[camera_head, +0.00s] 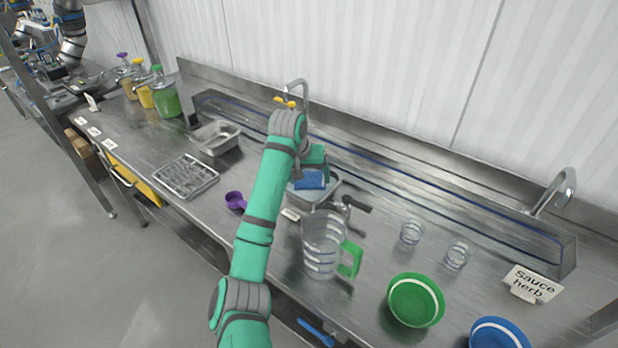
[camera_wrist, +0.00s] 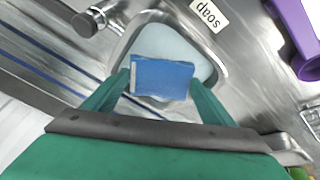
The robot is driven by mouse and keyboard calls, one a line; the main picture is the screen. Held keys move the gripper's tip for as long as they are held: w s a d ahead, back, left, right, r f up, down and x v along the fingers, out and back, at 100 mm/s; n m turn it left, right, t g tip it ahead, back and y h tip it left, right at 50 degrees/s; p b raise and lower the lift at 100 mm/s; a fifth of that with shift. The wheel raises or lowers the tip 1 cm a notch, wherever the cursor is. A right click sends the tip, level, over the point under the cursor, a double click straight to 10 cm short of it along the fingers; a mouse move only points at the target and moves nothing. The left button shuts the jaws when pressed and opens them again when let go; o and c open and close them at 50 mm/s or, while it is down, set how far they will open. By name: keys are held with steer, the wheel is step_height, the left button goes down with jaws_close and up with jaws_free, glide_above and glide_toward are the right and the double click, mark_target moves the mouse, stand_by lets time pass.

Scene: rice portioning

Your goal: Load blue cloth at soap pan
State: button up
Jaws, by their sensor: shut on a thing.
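The blue cloth (camera_wrist: 162,76) is a folded block between the two green fingers of my gripper (camera_wrist: 160,90) in the wrist view. My gripper is shut on it and holds it over the soap pan (camera_wrist: 207,70), a metal pan with pale liquid inside. The cloth (camera_head: 309,180) also shows in the head view, at the end of my arm and over the pan (camera_head: 332,190). My gripper (camera_head: 310,172) is partly hidden there by my wrist. I cannot tell whether the cloth touches the liquid. A "soap" label (camera_wrist: 209,14) lies beside the pan.
A clear jug with a green handle (camera_head: 322,245) stands in front of the pan. A purple scoop (camera_head: 235,200) lies to the left. A faucet (camera_head: 302,92) rises behind. Two small glasses (camera_head: 411,232) and a green bowl (camera_head: 416,299) stand to the right.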

mark_target(309, 180)
steer(key=shift+r, duration=0.1)
steer(key=shift+r, duration=3.45)
steer(key=shift+d, duration=0.1)
steer(key=shift+w, duration=0.1)
steer(key=shift+a, duration=0.35)
steer(key=shift+d, duration=0.45)
steer(key=shift+a+r, duration=0.1)
steer(key=shift+a, duration=0.1)
